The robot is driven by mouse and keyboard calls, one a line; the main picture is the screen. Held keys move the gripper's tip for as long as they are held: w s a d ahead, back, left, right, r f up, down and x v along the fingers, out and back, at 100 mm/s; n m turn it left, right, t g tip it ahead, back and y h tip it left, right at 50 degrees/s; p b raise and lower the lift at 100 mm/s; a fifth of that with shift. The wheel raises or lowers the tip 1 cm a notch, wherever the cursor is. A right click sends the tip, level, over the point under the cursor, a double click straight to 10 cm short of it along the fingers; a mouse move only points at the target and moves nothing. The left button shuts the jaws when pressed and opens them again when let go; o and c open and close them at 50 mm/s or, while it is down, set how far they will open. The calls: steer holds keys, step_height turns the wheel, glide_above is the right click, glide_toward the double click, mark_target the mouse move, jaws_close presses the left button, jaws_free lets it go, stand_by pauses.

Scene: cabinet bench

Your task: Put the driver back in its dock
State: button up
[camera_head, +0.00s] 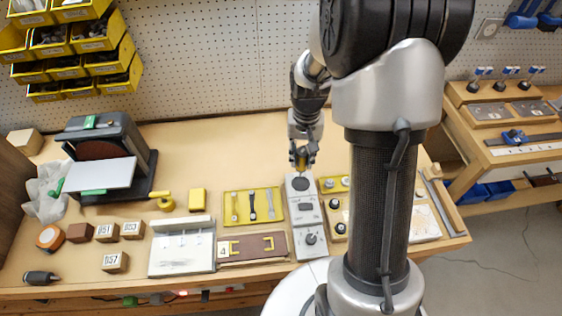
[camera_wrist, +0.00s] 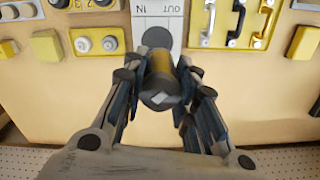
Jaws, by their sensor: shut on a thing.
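My gripper (camera_head: 302,158) is shut on the driver, above the bench just behind the narrow grey-white panel (camera_head: 304,217). The driver (camera_head: 301,165) shows as a small yellow and dark piece between the fingers. In the wrist view my gripper (camera_wrist: 160,84) has a finger on each side of the driver (camera_wrist: 158,88), a stubby cylinder with a dark end facing the camera and a yellow band. The panel (camera_wrist: 172,26) with IN and OUT lettering lies just beyond it. In the head view the panel has a dark round spot, a rectangular part and a knob. No part is clearly marked as the dock.
A yellow tray (camera_head: 225,215) with several handles lies left of the panel, and a yellow tray with knobs (camera_head: 326,185) lies right. The bench behind is clear.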

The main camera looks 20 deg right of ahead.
steer(key=shift+w+d+f, duration=0.15)
steer(key=shift+w+f, duration=0.05)
steer(key=shift+s+d+f+b, duration=0.15)
steer(key=shift+s+f+b, duration=0.05)
steer(key=shift+f+b, duration=1.9)
steer(key=shift+f, duration=0.45)
steer(key=shift+f+b, duration=1.2)
steer(key=shift+f, duration=1)
stand_by(1.4)
steer(key=o, duration=1.1)
steer(key=shift+c, duration=0.2)
steer(key=shift+o, duration=0.5)
steer(key=shift+o, duration=0.7)
